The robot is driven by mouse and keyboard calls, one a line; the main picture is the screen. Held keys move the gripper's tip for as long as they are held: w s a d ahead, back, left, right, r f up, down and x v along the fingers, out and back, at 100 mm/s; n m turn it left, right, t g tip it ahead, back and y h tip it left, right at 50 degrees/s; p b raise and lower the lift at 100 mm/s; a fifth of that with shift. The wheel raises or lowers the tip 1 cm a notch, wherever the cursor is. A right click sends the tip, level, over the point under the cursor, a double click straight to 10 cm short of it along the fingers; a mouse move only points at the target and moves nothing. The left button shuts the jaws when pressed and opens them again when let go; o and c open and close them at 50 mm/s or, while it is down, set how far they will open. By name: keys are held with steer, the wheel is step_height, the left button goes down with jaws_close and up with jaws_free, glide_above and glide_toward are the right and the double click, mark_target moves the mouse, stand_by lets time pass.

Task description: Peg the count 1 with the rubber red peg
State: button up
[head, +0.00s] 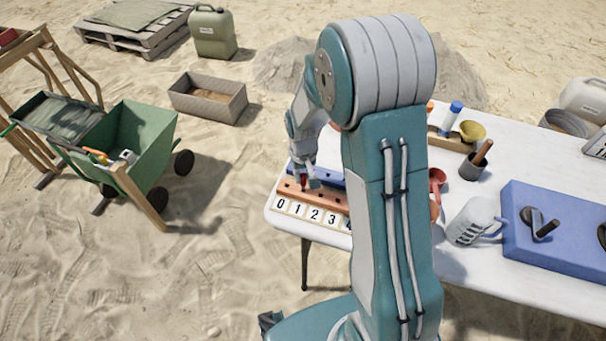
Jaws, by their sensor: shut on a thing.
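A wooden peg board (327,201) with a row of holes lies near the left end of the white table. White number cards (297,209) reading 0, 1, 2, 3 run along its front, and my arm hides the right part. My gripper (303,181) points down over the board, above the 1 card. It is shut on a small red peg (303,184), which shows between the fingertips. The peg looks upright at the board, but I cannot tell whether it is in a hole.
A blue strip (325,177) lies behind the board. A red scoop (437,180), dark cup (473,166), clear jug (473,220) and blue case (562,221) are to the right. A green wheelbarrow (150,142) stands on the sand at left.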

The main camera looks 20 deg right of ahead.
mark_target(303, 182)
steer(key=shift+f, duration=1.55)
steer(key=o, duration=0.8)
step_height(303, 182, up, 11)
steer(key=shift+w+f, duration=0.1)
steer(key=shift+f, duration=0.1)
steer(key=shift+r, duration=0.6)
